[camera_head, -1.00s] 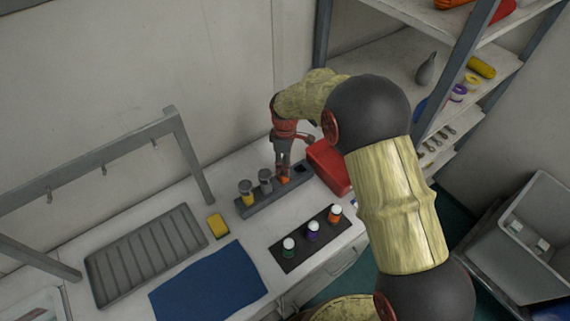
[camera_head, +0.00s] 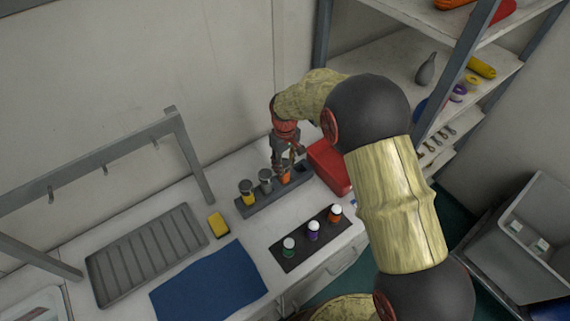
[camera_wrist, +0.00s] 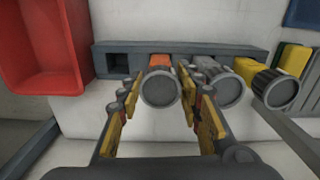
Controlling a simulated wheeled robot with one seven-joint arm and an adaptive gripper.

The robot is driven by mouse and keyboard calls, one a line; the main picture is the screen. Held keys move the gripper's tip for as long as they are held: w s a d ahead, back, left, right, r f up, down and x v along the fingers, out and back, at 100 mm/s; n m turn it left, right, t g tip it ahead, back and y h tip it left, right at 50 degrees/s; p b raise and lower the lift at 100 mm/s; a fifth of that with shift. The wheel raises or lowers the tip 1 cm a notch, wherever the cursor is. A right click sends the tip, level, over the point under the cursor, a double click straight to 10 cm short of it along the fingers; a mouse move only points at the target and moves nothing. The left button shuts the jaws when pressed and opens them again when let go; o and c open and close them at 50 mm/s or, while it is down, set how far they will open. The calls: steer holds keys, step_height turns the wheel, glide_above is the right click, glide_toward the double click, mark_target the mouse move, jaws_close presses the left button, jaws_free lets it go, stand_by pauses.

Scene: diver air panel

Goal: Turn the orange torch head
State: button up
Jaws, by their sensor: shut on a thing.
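The orange torch (camera_head: 285,177) stands upright in a slot of the grey rack (camera_head: 244,210). Its grey round head (camera_wrist: 160,90) faces up in the wrist view, with a strip of the orange body (camera_wrist: 160,60) behind it. My gripper (camera_head: 286,165) is above the rack with its fingers on either side of this head. In the wrist view my gripper (camera_wrist: 160,98) is shut on the head, though the exact contact is hard to see.
A grey torch (camera_wrist: 225,90) and a yellow torch (camera_wrist: 277,88) stand in the same rack, close by. An empty slot (camera_wrist: 118,62) lies on the other side. A red bin (camera_head: 329,166) stands next to the rack. Small capped bottles (camera_head: 313,231) stand on a dark mat in front.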

steer(key=m, duration=0.4)
steer(key=shift+s+m, duration=0.1)
steer(key=shift+m, duration=0.2)
steer(key=shift+a+m, duration=0.15)
steer(key=shift+m, duration=2.35)
steer(key=o, duration=1.2)
steer(key=shift+c, duration=0.2)
step_height(320, 180, up, 12)
steer(key=shift+c, duration=0.2)
